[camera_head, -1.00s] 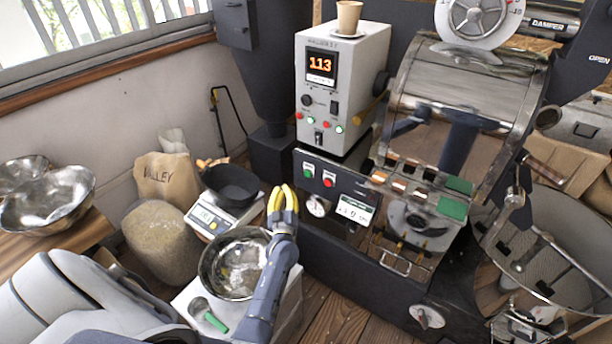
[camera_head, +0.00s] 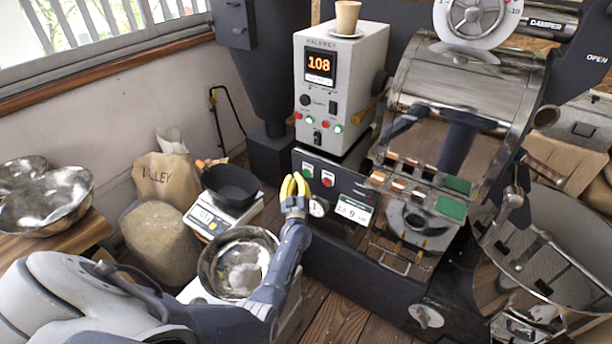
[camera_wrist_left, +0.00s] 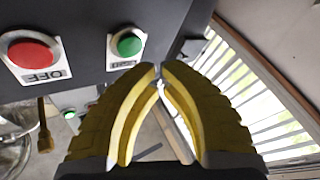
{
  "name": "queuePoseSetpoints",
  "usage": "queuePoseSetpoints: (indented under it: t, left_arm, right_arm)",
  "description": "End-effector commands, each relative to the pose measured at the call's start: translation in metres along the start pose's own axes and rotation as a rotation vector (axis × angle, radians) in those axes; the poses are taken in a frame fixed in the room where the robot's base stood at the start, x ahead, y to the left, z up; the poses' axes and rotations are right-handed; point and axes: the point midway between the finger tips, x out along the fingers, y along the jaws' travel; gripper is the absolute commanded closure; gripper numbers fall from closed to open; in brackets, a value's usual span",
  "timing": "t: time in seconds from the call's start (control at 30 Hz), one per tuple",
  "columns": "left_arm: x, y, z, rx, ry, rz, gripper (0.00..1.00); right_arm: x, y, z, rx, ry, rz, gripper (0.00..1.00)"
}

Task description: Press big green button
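The big green button (camera_head: 307,169) is on the left of the dark front panel of the roaster, beside a red button (camera_head: 327,178). In the left wrist view the green button (camera_wrist_left: 129,44) sits on a white label plate, left of and above my fingertips. The red button (camera_wrist_left: 30,52), marked OFF, is further left. My left gripper (camera_head: 295,178) has yellow fingers that meet at their tips, with nothing between them; it also shows in the left wrist view (camera_wrist_left: 160,71). It is just left of and slightly below the green button, apparently apart from it. My right gripper is not seen.
A grey control box (camera_head: 340,80) with a lit display stands above the panel, with small buttons and a cup (camera_head: 347,17) on top. A scale (camera_head: 214,215) with a black pan (camera_head: 230,186) and a metal bowl (camera_head: 238,262) are left of my left gripper.

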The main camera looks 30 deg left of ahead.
Motion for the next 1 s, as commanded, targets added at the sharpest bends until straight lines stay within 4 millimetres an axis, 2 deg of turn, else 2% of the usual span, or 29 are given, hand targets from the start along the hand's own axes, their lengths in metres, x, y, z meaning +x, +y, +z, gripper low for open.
queuePoseSetpoints:
  t: [0.3, 0.6, 0.63, 0.67, 1.0]
  left_arm:
    - [0.0083, 0.0041, 0.0043, 0.0, 0.0, 0.0, 1.0]
    - [0.0085, 0.0044, 0.0043, 0.0, 0.0, 0.0, 1.0]
    - [0.0085, 0.0044, 0.0043, 0.0, 0.0, 0.0, 0.97]
    - [0.0085, 0.0044, 0.0043, 0.0, 0.0, 0.0, 1.0]
    - [0.0084, 0.0045, 0.0043, 0.0, 0.0, 0.0, 1.0]
  right_arm:
    - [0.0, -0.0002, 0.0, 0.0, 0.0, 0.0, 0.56]
    - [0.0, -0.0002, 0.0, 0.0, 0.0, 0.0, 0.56]
    - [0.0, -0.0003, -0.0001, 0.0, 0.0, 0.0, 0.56]
    - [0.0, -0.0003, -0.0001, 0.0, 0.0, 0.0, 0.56]
    - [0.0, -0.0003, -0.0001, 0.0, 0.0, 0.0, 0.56]
